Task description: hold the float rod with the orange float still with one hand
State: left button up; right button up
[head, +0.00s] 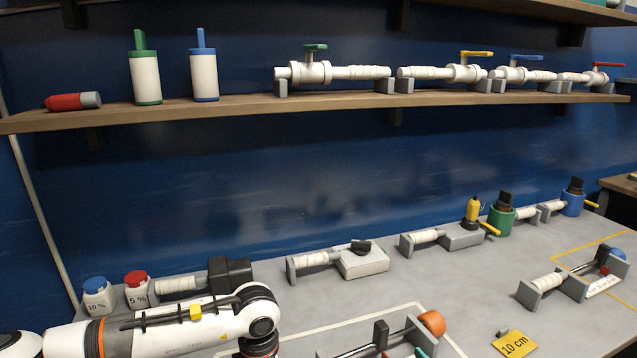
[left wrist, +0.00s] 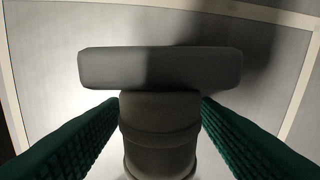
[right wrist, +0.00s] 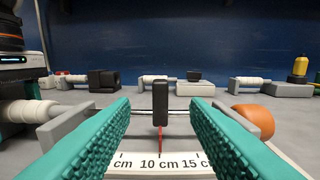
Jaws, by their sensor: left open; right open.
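The float rod (right wrist: 135,112) is a thin metal bar running across two grey brackets. A black slider (right wrist: 160,100) with a red pointer sits on it, and the orange float (right wrist: 258,113) is at its right end. In the head view the float (head: 432,322) shows at the bottom. My right gripper (right wrist: 160,110) is open, its teal fingers either side of the slider in the picture, with no visible grip. My left gripper (left wrist: 160,102) is open around a pale ribbed handle (left wrist: 160,130) with a grey crosspiece; contact cannot be told.
A scale strip (right wrist: 160,163) lies below the slider. A yellow "10 cm" card (head: 515,343) is right of the float. Several grey-mounted fittings line the back of the table. A second gauge (head: 570,280) stands at right. A shelf (head: 200,112) hangs above.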

pick_arm(q)
notch_tip(320, 180, up, 11)
jog(key=shift+r, duration=0.15)
dwell(0.4)
